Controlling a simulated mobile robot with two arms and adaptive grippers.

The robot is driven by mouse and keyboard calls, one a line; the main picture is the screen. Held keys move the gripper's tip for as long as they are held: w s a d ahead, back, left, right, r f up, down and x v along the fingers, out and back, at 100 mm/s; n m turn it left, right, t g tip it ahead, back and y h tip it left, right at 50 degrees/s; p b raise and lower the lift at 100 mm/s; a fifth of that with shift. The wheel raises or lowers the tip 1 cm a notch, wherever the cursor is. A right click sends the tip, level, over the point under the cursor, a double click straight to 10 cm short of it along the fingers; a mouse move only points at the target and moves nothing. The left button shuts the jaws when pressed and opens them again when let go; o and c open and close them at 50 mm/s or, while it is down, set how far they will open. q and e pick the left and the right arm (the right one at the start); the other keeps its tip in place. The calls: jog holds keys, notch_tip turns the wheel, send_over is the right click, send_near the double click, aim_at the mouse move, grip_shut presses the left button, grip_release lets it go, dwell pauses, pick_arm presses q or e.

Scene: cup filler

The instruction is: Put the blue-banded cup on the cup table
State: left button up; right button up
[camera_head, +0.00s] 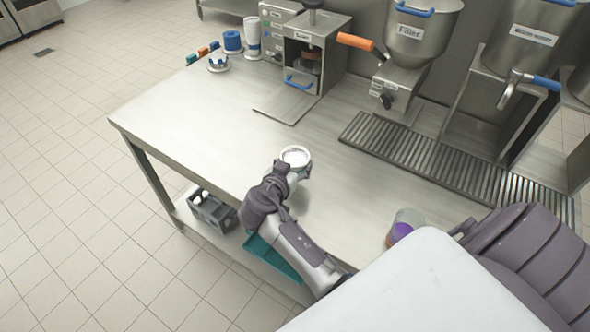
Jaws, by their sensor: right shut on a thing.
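My right gripper (284,174) is shut on a round cup (295,155) at the middle of the steel table (200,122). The cup looks upright, with a pale rim and whitish contents. Its side is mostly hidden by the gripper, so I cannot see a blue band on it. I cannot tell whether its base touches the tabletop. A second cup (408,217) with a purple band stands farther right, partly hidden by a white part of my body. My left gripper is not in view.
A filler (418,38) with an orange handle and a slotted drain grate (400,146) stand at the back right. A sealer machine (312,55) and blue and white containers (233,41) stand at the back. The table's left part is clear. A grey crate (212,213) sits below.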

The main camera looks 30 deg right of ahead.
notch_tip(320, 180, down, 3)
jog(key=shift+r, duration=0.1)
jog(key=shift+f, duration=0.2)
jog(key=o, duration=1.4)
jog(key=shift+s, duration=0.1)
jog(key=shift+r, duration=0.1)
jog(key=shift+r+p, duration=0.2)
jog(key=shift+p, duration=0.1)
jog(key=p+v, duration=0.1)
jog(key=v, duration=1.1)
jog(key=shift+p, duration=0.35)
